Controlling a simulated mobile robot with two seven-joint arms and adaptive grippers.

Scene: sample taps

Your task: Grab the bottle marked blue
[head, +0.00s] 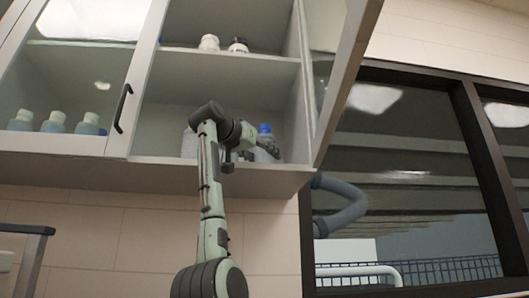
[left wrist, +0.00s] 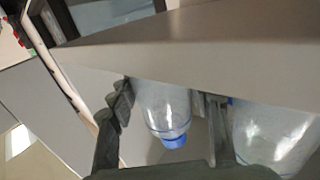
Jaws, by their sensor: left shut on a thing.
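A clear bottle with a blue cap (head: 265,129) stands on the lower shelf of the open wall cabinet, near its right side. My left gripper (head: 270,149) reaches up to it from the front and partly hides it. In the left wrist view the bottle (left wrist: 160,103) sits between the two fingers, its blue cap pointing down in the picture. The left gripper is shut on it. Any marking on the bottle is too small to read. My right gripper is not in view.
A second clear bottle (left wrist: 275,135) stands close beside one finger in the left wrist view. Another pale bottle (head: 189,144) is partly behind my arm. Two white jars (head: 209,42) are on the upper shelf. An open glass door (head: 338,75) bounds the right side.

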